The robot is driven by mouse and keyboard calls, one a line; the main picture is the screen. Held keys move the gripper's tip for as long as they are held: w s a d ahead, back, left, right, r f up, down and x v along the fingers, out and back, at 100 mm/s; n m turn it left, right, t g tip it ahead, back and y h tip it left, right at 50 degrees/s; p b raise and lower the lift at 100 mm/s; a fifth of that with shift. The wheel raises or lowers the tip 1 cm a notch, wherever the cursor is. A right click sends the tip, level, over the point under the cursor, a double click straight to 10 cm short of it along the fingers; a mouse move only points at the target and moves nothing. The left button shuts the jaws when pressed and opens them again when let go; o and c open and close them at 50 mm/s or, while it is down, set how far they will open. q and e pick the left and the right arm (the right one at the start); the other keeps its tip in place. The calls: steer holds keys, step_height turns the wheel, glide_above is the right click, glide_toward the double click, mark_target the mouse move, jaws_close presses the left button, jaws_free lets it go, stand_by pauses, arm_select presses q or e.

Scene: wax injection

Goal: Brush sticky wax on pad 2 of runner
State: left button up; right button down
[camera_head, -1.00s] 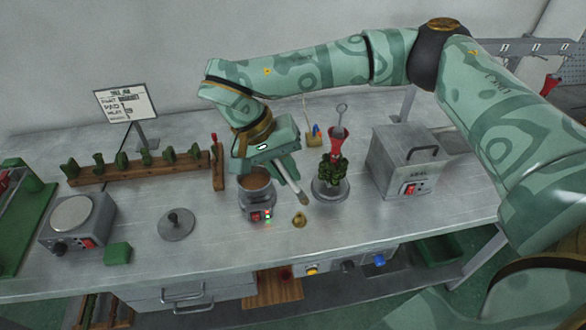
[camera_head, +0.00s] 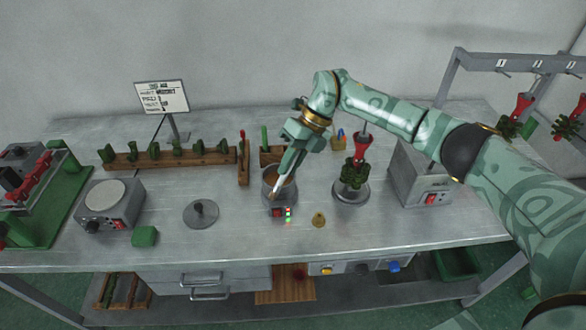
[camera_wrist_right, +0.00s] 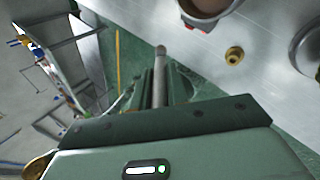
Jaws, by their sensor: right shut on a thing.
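My right gripper (camera_head: 292,165) is shut on a brush (camera_head: 281,185), whose handle also shows in the right wrist view (camera_wrist_right: 160,78). In the head view the brush slants down to the left across the wax pot (camera_head: 268,178). In the right wrist view the pot (camera_wrist_right: 205,8) lies to the right of the brush, so the tip looks raised and outside it. The runner (camera_head: 353,174), dark green pieces under a red cup (camera_head: 360,148), stands upright on a round grey base (camera_head: 338,196), right of the gripper. Pad 2 cannot be made out. My left gripper is out of view.
A small brass piece (camera_head: 319,220) lies between pot and runner base. A grey box (camera_head: 408,178) stands at right. A wooden rack (camera_head: 170,158) with green pieces, a sign (camera_head: 161,97) and a round grey stand (camera_head: 201,213) are at left. The bench front is mostly clear.

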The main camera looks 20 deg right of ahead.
steer(key=w+d+m+t+h, duration=0.1)
steer(key=w+d+m+t, duration=0.35)
steer(key=m, duration=0.75)
steer(key=shift+t, duration=0.95)
steer(key=f+b, duration=0.2)
steer(key=a+f+b, duration=0.1)
steer(key=f+b, duration=0.2)
steer(key=shift+a+f, duration=0.15)
steer(key=shift+f, duration=0.1)
steer(key=shift+r, duration=0.1)
steer(key=shift+f+b, duration=0.4)
steer(key=shift+f, duration=0.3)
steer(key=shift+s+f+p, duration=0.1)
steer(key=shift+f+p, duration=0.05)
steer(key=shift+p, duration=0.15)
stand_by(0.8)
